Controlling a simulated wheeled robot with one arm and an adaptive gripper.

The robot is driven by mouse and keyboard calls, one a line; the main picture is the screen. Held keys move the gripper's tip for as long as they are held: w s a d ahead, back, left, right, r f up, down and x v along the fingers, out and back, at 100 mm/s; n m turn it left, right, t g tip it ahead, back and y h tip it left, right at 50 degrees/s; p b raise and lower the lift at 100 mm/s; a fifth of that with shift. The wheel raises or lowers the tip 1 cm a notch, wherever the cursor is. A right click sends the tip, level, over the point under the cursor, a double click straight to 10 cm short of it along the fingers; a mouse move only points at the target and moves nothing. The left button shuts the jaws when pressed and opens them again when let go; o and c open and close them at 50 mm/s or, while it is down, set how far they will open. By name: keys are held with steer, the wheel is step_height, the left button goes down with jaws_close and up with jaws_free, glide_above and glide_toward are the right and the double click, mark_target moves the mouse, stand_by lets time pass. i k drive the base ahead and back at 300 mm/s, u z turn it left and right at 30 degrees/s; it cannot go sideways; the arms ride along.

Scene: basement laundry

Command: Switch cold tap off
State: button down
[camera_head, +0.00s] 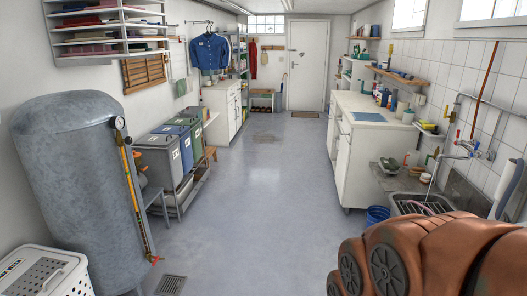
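A wall tap (468,147) with a silvery body is on the tiled wall at the right, above a dark sink (421,203). A small red part shows at its upper left. I cannot make out a blue or cold-marked handle, nor whether water runs. My copper-coloured arm (440,258) with dark round joint covers fills the lower right corner, in front of the sink's near side. My gripper does not show in the picture.
A white counter (369,134) stands beyond the sink, with a blue bucket (377,215) on the floor nearby. A grey tank (75,170), a white laundry basket (42,272) and lidded bins (161,160) line the left. The middle floor is clear.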

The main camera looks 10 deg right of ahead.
mark_target(473, 154)
steer(key=u, duration=0.05)
steer(key=i, duration=1.8)
steer(key=z, duration=1)
steer(key=i, duration=1.55)
steer(key=z, duration=0.8)
